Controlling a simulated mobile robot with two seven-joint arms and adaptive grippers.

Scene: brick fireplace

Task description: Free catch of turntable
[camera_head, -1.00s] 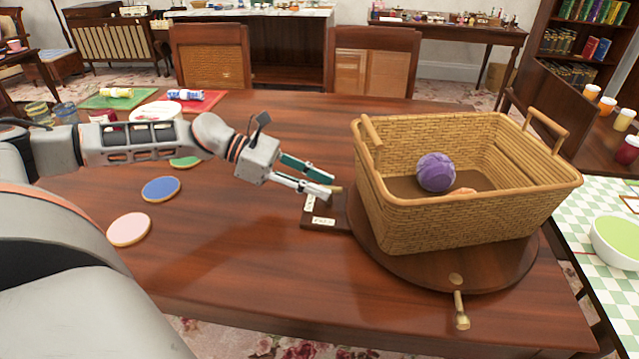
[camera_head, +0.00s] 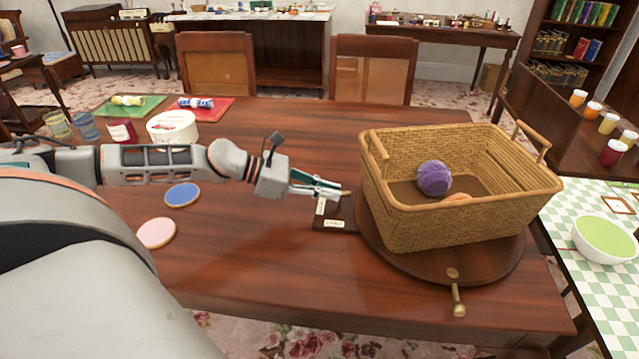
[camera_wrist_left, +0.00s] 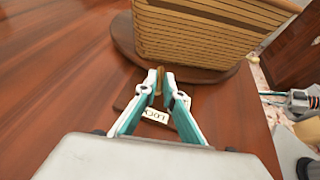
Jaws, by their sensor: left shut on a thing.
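The turntable (camera_head: 490,266) is a round dark wooden disc on the table, with a wicker basket (camera_head: 440,222) on it. Its catch sits on a small dark plate (camera_head: 347,211) at the disc's left edge, with two pale labels (camera_head: 334,224). My left gripper (camera_head: 340,192) reaches this plate from the left. In the left wrist view its fingertips (camera_wrist_left: 161,84) are shut on the small brass-coloured catch lever (camera_wrist_left: 157,84), mostly hidden between them. A label (camera_wrist_left: 153,115) lies just below. Grey and teal parts at the wrist view's right edge look like my right gripper (camera_wrist_left: 290,100); its jaws are unclear.
A purple ball (camera_head: 434,178) and an orange thing lie in the basket. A brass knob (camera_head: 456,291) sticks out at the disc's front. Blue (camera_head: 182,195) and pink (camera_head: 157,233) discs lie at the left. The table's front middle is clear.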

